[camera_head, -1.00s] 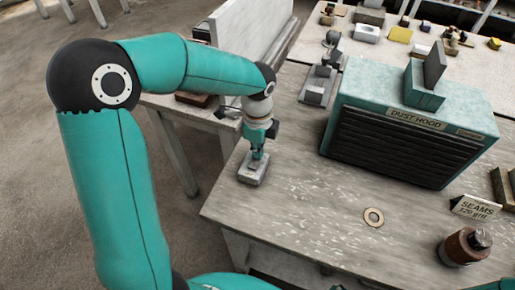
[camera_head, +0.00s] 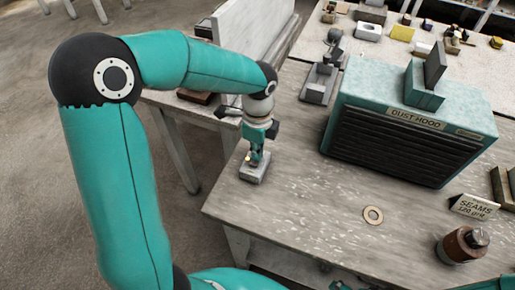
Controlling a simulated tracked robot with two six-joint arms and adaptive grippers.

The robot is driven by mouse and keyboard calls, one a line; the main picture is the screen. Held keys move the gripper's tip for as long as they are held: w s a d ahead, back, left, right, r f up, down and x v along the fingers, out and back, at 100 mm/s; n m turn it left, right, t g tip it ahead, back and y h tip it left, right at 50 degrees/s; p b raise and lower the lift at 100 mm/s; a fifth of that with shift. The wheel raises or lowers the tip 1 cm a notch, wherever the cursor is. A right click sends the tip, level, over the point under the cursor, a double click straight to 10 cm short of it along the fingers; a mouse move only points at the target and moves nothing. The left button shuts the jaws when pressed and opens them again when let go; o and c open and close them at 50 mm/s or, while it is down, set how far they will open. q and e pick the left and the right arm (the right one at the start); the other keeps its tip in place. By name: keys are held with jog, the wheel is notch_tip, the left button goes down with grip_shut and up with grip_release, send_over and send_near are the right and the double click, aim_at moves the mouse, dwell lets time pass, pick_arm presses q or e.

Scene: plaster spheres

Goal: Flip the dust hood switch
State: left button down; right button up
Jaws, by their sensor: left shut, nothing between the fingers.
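The dust hood (camera_head: 410,140) is a teal box with dark front slats and a "DUST HOOD" label, on the right half of the bench. A small grey switch box (camera_head: 254,174) sits near the bench's left edge, with a small amber spot (camera_head: 249,160) on top. My left gripper (camera_head: 257,154) points down at the top of this box, shut with nothing held. It hides most of the switch lever, and I cannot tell which way the lever lies or whether the fingers touch it. My right gripper is out of view.
A flat ring (camera_head: 373,215) lies on the worn bench (camera_head: 310,200). A "SEAMS" sign (camera_head: 474,206) and a brown jar (camera_head: 463,245) stand at the right. A grey stand (camera_head: 321,80) is behind the gripper. The bench between switch box and ring is clear.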

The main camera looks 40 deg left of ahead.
pick_arm(q)
notch_tip(320, 180, up, 12)
jog(key=shift+w, duration=0.25)
dwell(0.6)
dwell(0.4)
